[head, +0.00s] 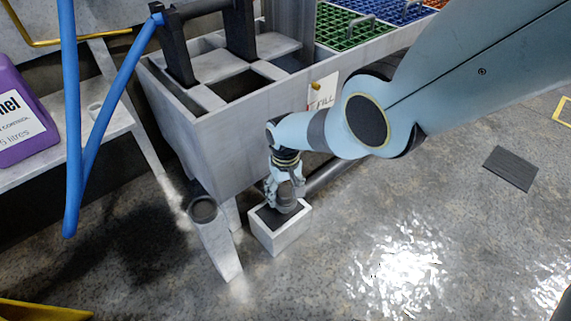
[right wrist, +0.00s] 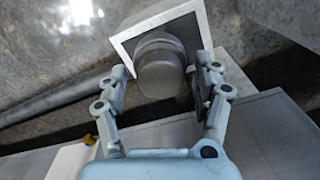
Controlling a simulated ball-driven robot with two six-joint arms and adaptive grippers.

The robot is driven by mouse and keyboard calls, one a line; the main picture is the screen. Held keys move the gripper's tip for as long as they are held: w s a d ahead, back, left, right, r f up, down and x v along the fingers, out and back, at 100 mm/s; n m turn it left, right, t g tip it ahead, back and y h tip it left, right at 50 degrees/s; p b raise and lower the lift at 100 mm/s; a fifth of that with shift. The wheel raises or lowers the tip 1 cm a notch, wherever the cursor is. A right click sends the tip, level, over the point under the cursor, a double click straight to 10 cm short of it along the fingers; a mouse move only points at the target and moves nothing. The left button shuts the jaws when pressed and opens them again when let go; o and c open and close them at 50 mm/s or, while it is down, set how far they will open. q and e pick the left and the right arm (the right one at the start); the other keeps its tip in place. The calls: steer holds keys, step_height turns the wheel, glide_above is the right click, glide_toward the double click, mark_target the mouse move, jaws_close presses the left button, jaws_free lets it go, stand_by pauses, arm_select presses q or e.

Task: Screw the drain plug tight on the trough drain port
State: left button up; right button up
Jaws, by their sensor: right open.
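The dark grey cylindrical drain plug (head: 287,199) sits on the dark top of a small white box (head: 279,241) on the floor. My right gripper (head: 284,188) points down at it from above. In the right wrist view the plug (right wrist: 160,72) lies between the two open fingers of my right gripper (right wrist: 163,80), with visible gaps on both sides. The metal trough (head: 235,145) stands behind. A grey tube with a dark round mouth (head: 203,210) is at its near lower corner; I cannot tell whether this is the drain port. My left gripper is out of view.
A blue hose (head: 70,130) hangs at the left, before a purple canister (head: 20,112) on a shelf. A dark pipe (head: 325,173) runs low behind my gripper. The floor at front right is clear, apart from a dark flat plate (head: 510,168).

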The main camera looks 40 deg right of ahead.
steer(key=n, duration=0.9)
steer(key=shift+n, duration=0.3)
steer(key=n, duration=1)
steer(key=shift+c, duration=0.4)
steer(key=c, duration=1.2)
steer(key=m, duration=0.5)
